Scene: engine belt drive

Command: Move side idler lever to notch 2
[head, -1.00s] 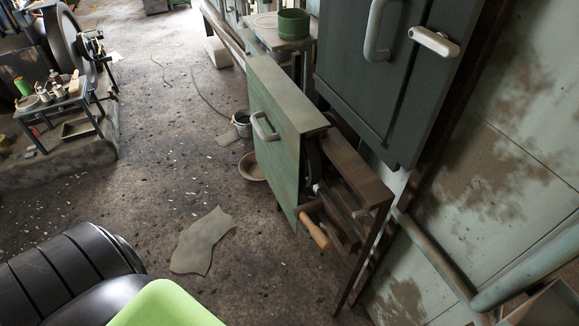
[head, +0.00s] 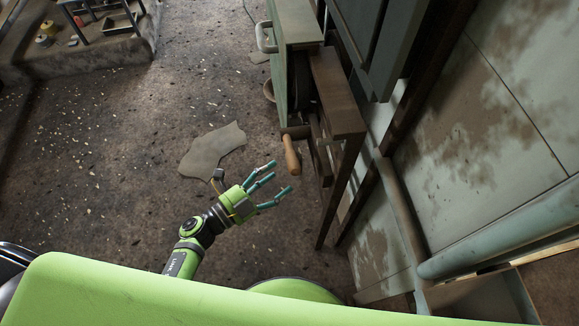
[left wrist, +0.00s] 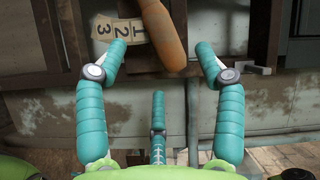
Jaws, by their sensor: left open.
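The side idler lever shows as a wooden handle (head: 291,155) sticking out from the end of the green and brown cabinet. In the left wrist view the handle (left wrist: 163,35) comes down from the top edge. Beside it is a pale number plate (left wrist: 122,29) with 3, 2 and 1 from left to right. The handle is just right of the 1; its notch is hidden. My left gripper (head: 279,177) is open and empty, below and slightly left of the handle. In the wrist view its fingertips are spread to either side of the handle, apparently not touching it.
The brown bench frame (head: 345,145) with its leg stands right of the handle. A pale pipe (head: 490,240) runs along the wall at the right. A flat grey sheet (head: 210,150) lies on the floor; the floor left of the gripper is open.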

